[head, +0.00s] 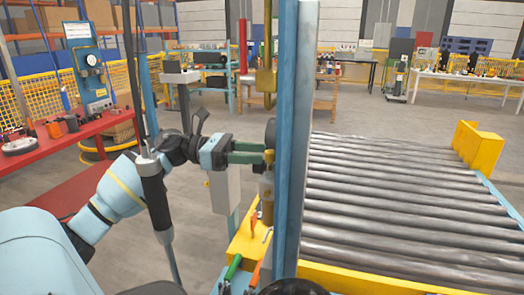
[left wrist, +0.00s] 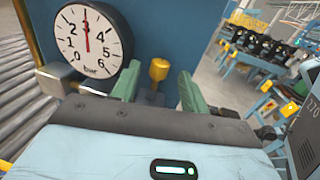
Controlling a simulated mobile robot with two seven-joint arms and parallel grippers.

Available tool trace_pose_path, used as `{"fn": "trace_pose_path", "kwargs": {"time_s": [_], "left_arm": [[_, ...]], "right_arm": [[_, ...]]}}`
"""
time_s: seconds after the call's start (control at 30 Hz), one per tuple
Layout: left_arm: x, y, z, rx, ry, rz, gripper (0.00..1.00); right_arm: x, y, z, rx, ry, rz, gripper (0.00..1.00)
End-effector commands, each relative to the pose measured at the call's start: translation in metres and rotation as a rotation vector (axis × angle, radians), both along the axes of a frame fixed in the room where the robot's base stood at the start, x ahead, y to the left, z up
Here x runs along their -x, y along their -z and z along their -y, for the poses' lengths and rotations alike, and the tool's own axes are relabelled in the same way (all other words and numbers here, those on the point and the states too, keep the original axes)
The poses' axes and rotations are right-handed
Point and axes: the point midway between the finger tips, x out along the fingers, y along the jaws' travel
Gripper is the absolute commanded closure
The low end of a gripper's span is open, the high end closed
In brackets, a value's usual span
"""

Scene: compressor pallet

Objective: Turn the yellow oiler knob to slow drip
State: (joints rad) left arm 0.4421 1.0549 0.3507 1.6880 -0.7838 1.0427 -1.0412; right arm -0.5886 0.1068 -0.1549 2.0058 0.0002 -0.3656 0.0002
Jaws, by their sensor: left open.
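The yellow oiler knob (head: 269,156) shows at the tips of my left gripper, beside the blue post. In the left wrist view, the knob (left wrist: 158,69) stands upright between the two green fingers. My left gripper (head: 262,152) is open, and the wrist view shows its fingers (left wrist: 157,88) with a gap on each side of the knob. The oiler body (head: 266,186) hangs below the knob in the head view; in the wrist view my gripper's housing hides most of it. My right gripper is not in view.
A round pressure gauge (left wrist: 90,41) stands close left of the fingers in the wrist view. The blue post (head: 291,140) rises just right of the gripper. A roller conveyor (head: 385,205) lies to the right. A red bench (head: 75,137) with tools stands at left.

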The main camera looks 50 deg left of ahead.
Motion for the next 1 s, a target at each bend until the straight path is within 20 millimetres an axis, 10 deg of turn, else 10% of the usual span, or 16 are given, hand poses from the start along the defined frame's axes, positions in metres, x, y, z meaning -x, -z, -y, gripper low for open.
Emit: {"fn": "trace_pose_path", "kwargs": {"time_s": [0.63, 1.0], "left_arm": [[-0.017, 0.000, 0.022, 0.001, 0.000, 0.000, 0.55], [-0.017, 0.000, 0.021, 0.001, 0.000, 0.000, 1.00]], "right_arm": [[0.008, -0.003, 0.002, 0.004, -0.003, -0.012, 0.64], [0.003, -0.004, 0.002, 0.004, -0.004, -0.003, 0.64]]}}
